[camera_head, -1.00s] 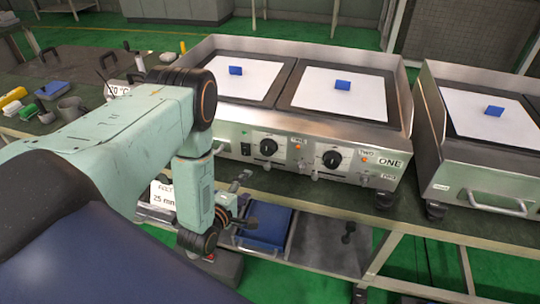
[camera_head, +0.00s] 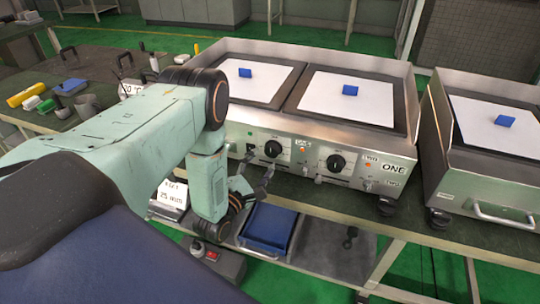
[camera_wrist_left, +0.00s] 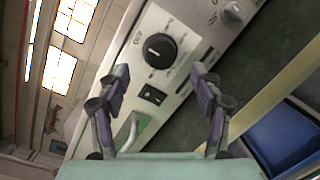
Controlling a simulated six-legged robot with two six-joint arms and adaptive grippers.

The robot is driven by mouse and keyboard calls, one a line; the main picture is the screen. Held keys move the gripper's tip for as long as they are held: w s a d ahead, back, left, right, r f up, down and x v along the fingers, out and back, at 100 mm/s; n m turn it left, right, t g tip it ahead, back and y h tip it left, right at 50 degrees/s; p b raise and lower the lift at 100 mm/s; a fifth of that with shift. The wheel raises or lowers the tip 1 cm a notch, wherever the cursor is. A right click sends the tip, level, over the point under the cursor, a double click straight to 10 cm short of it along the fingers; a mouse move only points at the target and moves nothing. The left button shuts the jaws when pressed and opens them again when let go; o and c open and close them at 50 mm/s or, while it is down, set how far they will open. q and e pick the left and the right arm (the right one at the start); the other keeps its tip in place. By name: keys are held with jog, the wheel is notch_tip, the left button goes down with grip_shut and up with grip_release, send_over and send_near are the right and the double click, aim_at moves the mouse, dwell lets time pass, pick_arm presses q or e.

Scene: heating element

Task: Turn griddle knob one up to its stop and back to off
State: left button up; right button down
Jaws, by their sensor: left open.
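The left black griddle knob (camera_head: 273,149) sits on the steel front panel of the griddle marked ONE. A small label to its right appears to read ONE. In the left wrist view the knob (camera_wrist_left: 160,50) has a white pointer line and lies ahead of the gap between my fingers. My left gripper (camera_head: 257,173) is open and empty, just below and in front of the knob in the head view. In the left wrist view its fingertips (camera_wrist_left: 158,77) are spread to either side and do not touch the knob. My right gripper is not in view.
A second knob (camera_head: 336,162) is to the right on the same panel. A black switch (camera_wrist_left: 152,95) sits near the knob in the wrist view. A blue tray (camera_head: 269,228) lies on the shelf below. Another griddle (camera_head: 490,187) stands at the right.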

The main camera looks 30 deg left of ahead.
aim_at(270, 153)
pick_arm(q)
jog(key=w, duration=0.5)
jog(key=shift+a+f+b, duration=0.1)
jog(key=shift+a+b, duration=0.2)
jog(key=shift+a, duration=0.05)
jog(key=shift+w+d, duration=0.1)
jog(key=shift+w, duration=0.2)
jog(key=shift+c, duration=0.3)
jog(key=c, duration=1.1)
